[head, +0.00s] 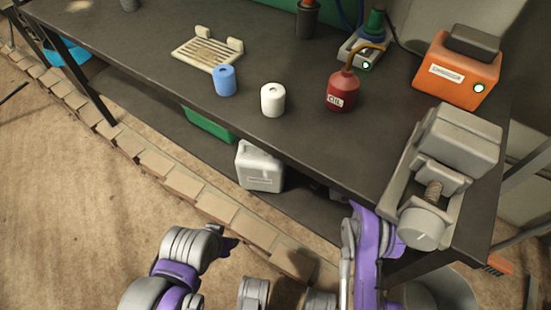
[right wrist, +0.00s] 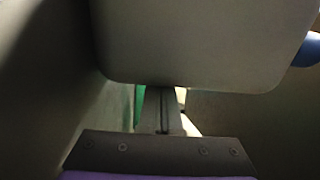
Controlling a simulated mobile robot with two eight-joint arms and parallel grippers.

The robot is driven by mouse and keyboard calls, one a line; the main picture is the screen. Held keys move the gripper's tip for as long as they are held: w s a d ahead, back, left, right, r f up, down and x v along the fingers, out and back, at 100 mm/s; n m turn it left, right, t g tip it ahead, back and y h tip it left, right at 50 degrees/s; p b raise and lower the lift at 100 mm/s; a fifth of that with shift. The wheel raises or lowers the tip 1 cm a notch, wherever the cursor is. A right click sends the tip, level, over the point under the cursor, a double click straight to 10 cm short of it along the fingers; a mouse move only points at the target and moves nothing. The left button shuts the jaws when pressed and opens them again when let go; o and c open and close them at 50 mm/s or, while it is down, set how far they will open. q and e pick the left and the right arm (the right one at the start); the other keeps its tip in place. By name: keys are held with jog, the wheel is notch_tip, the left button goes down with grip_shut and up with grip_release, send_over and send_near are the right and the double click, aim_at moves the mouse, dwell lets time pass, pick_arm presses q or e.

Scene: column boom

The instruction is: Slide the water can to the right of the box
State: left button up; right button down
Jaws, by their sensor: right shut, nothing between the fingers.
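The water can is a whitish jerry can (head: 260,167) standing on the low shelf under the bench's front edge in the head view. A green box (head: 208,123) is left of it and mostly hidden by the bench top. In the head view my right arm reaches in under the bench and its gripper is hidden. In the right wrist view my right gripper (right wrist: 163,100) is shut and empty. A large grey rounded shape covers the top of that view; I cannot tell what it is. My left gripper (head: 230,243) is low in the head view, apart from the can; its fingers are unclear.
The dark bench (head: 310,138) overhangs the shelf. On it stand a blue cylinder (head: 225,81), a white cylinder (head: 272,101), a red oil can (head: 341,92), an orange unit (head: 455,72) and a grey vise (head: 455,145). A row of bricks (head: 170,175) edges the floor.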

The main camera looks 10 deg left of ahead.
jog(key=d, duration=0.3)
jog(key=d+p, duration=0.1)
jog(key=d, duration=0.2)
jog(key=w+d, duration=0.1)
jog(key=d, duration=0.3)
jog(key=shift+d, duration=0.1)
